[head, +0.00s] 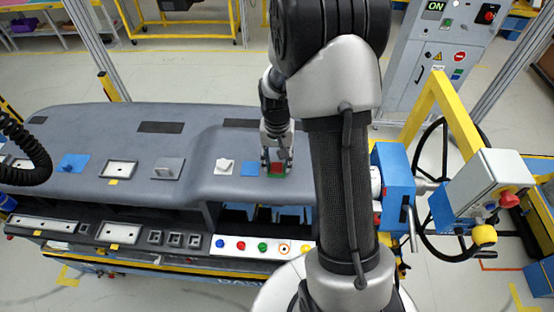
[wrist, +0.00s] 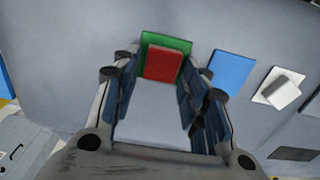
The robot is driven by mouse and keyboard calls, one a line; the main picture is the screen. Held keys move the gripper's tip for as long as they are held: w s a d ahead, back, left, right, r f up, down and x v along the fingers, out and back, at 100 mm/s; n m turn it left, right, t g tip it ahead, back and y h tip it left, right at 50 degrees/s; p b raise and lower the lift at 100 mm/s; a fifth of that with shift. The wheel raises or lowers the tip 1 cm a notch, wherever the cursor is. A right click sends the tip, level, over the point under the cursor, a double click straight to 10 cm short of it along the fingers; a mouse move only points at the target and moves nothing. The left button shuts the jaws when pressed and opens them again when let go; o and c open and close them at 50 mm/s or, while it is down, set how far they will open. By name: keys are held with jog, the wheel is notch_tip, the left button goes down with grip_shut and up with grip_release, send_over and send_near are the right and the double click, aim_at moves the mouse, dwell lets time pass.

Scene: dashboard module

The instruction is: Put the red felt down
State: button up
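The red felt (wrist: 163,65) is a small red block lying over a green square (wrist: 148,42) on the grey dashboard (wrist: 60,60). In the wrist view, green shows along its far and side edges. My gripper (wrist: 160,85) is over it with its fingers spread, one to each side of the red felt, and a gap shows on the left. In the head view, my gripper (head: 277,162) points down at the dashboard's right part. The red felt (head: 278,168) shows between its fingers. Whether the felt rests fully on the green square is hard to tell.
A blue square (wrist: 232,70) and a white square with a block (wrist: 280,88) lie beside the green one. More pads and plates line the dashboard to the left. A steering wheel (head: 421,185) and a blue unit (head: 393,185) stand to the right.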

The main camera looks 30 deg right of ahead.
aim_at(277, 164)
jog(key=shift+o, duration=0.5)
jog(key=shift+r, duration=0.1)
jog(key=shift+r, duration=0.35)
notch_tip(277, 164, up, 11)
jog(key=s+a+r+n+t, duration=0.2)
jog(key=s+a+r+n, duration=0.1)
jog(key=s+a+r, duration=0.6)
jog(key=s+a+r+n+t, duration=0.1)
jog(key=s+a+n, duration=0.1)
jog(key=s, duration=0.3)
jog(key=s+a+r+n+t, duration=0.1)
jog(key=s+a+r, duration=0.1)
jog(key=s, duration=0.4)
jog(key=shift+s+n+t, duration=0.25)
jog(key=shift+n+t, duration=0.05)
jog(key=shift+n, duration=0.1)
